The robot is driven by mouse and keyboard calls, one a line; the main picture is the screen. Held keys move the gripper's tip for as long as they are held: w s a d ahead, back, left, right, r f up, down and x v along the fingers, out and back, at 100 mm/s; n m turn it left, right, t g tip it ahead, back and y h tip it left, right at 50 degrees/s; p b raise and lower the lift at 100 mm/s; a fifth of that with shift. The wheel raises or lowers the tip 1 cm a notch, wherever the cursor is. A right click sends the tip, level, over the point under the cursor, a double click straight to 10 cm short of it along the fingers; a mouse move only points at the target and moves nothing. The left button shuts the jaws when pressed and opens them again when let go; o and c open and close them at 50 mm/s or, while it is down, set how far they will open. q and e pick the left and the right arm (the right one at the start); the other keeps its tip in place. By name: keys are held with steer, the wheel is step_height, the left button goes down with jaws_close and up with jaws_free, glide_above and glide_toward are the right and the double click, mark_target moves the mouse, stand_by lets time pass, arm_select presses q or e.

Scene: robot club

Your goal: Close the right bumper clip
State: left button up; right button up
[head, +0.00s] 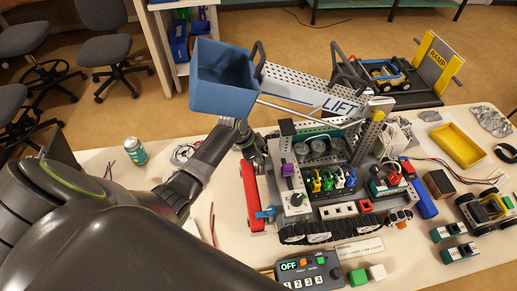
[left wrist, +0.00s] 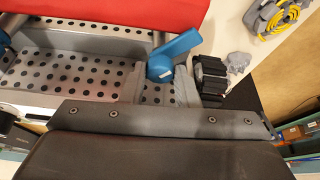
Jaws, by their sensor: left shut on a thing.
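The red bumper (head: 250,197) runs along the left end of the tracked robot model (head: 290,205); it also shows in the left wrist view (left wrist: 120,12). A blue clip (head: 266,212) sits at its near end. At the far end, the right bumper clip (left wrist: 175,55) is a blue lever beside a black track, tilted and close to the bumper. My left gripper (head: 252,150) is at that far end, shut on the clip as far as I can tell; its fingertips are largely hidden. The head view hides this clip behind my gripper. My right gripper is not in view.
A blue bin (head: 222,80) on the LIFT arm (head: 330,95) hangs above my left wrist. A green can (head: 135,150) stands at left. A grey control box (head: 308,272) is in front. A yellow tray (head: 457,146) lies at right. The table left of the bumper is mostly clear.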

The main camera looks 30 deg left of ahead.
arm_select(q)
steer(key=n+p, duration=0.1)
steer(key=n, duration=0.1)
steer(key=n+t+y+p, duration=0.1)
steer(key=shift+d+r+n, duration=0.15)
steer(key=shift+r+n, duration=0.05)
steer(key=shift+n, duration=0.2)
steer(key=shift+f+n+y+p, duration=0.1)
steer(key=shift+n+y+p, duration=0.3)
steer(key=shift+n, duration=0.4)
steer(key=shift+s+d+n+t+y, duration=0.1)
steer(key=shift+n+t+y, duration=0.2)
steer(key=shift+n, duration=0.9)
steer(key=o, duration=0.7)
